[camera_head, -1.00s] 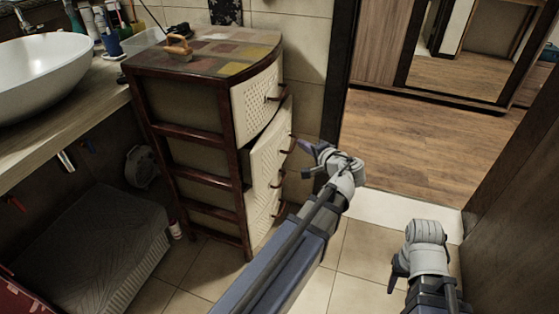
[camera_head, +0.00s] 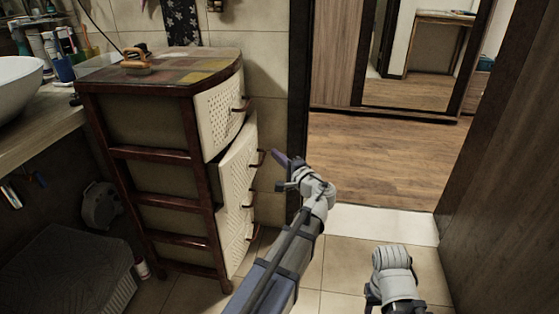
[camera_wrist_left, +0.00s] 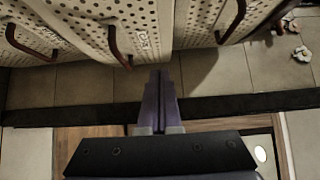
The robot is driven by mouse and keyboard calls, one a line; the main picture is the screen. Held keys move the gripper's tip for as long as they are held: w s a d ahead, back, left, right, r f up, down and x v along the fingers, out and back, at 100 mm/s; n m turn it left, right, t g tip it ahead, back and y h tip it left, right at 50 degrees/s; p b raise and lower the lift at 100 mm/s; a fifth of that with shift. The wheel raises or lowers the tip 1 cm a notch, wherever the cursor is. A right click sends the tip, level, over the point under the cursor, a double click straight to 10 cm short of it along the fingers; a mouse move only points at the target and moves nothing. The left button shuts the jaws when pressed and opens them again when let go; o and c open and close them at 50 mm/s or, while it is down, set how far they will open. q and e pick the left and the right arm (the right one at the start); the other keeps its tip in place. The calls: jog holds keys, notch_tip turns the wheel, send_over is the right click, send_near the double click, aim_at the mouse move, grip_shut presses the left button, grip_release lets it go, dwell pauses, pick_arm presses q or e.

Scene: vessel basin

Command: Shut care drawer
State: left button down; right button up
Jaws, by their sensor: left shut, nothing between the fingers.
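A dark wooden cabinet (camera_head: 160,155) has several white perforated drawer fronts with brown handles. The top drawer front (camera_head: 219,112) looks flush with the frame. The drawer front below it (camera_head: 239,160) stands out from the cabinet. Which one is the care drawer I cannot tell. My left gripper (camera_head: 281,160) is shut and empty, just right of the protruding drawer's handle, with a small gap. In the left wrist view its fingers (camera_wrist_left: 158,78) point at the drawer fronts (camera_wrist_left: 152,25) and their handles. My right gripper (camera_head: 373,295) shows only partly at the bottom.
A basin (camera_head: 18,88) on a counter stands left of the cabinet. A brush (camera_head: 136,60) lies on the cabinet top. A doorway with wooden floor (camera_head: 375,160) is behind my left gripper, and a dark door panel (camera_head: 505,170) stands at the right. Tiles in front are clear.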

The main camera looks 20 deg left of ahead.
aim_at(246, 149)
pick_arm(q)
jog(key=shift+w+a, duration=0.35)
jog(key=shift+a, duration=1.05)
jog(key=shift+w+a, duration=0.35)
jog(key=shift+a, duration=1)
jog(key=shift+w+a, duration=0.35)
jog(key=shift+a, duration=1.05)
jog(key=shift+s+a, duration=0.2)
jog(key=shift+a, duration=0.6)
jog(key=shift+s+a, duration=0.15)
jog(key=shift+a, duration=0.65)
jog(key=shift+s+a, duration=0.2)
jog(key=shift+a, duration=0.6)
